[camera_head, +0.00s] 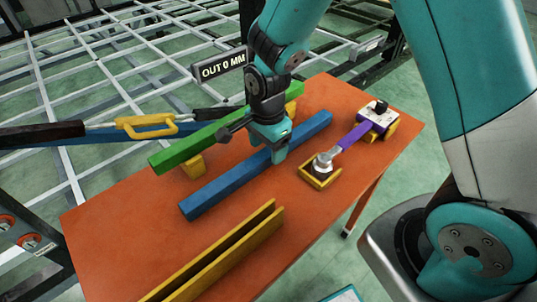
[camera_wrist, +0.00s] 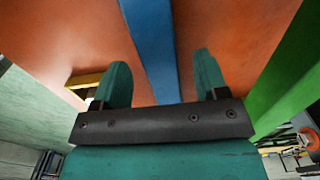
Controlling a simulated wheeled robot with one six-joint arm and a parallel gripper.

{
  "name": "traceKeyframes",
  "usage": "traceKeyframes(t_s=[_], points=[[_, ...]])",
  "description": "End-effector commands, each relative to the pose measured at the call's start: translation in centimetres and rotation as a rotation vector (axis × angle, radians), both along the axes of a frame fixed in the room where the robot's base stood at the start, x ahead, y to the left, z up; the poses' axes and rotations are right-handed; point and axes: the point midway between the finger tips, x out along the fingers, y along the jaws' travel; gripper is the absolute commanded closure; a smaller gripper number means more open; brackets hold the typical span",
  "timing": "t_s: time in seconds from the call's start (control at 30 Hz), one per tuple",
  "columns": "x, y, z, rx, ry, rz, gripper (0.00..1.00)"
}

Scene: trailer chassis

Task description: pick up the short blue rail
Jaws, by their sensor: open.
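The blue rail (camera_head: 235,178) lies flat on the orange table, running diagonally between the green rail and the yellow channel. My gripper (camera_head: 277,150) points down over the rail, right of its middle. In the wrist view the blue rail (camera_wrist: 153,50) runs between the two open fingers of my gripper (camera_wrist: 162,80), with gaps showing on both sides. The rail's near part is hidden behind the gripper body in that view. I cannot tell how far down beside the rail the fingertips reach.
The green rail (camera_head: 185,147) rests on yellow blocks just behind. A yellow channel (camera_head: 215,257) lies in front on the orange table (camera_head: 105,225). A purple bar (camera_head: 353,136) sits in yellow holders at right. A sign reading "OUT 0 MM" (camera_head: 222,67) and a white lattice frame stand behind.

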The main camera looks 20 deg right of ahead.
Motion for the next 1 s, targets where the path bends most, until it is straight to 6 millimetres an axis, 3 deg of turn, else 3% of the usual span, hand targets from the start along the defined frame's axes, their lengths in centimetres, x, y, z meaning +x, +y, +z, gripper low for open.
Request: traceKeyframes(t_s=[0.2,0.43,0.73,1.0], points=[[0.0,-0.1,-2.6,-0.001,0.002,0.0,0.33],[0.1,0.0,-2.7,0.0,-0.001,0.001,0.33],[0.1,0.0,-2.7,0.0,-0.001,0.001,1.0],[0.1,0.0,-2.6,0.001,-0.003,0.0,1.0]])
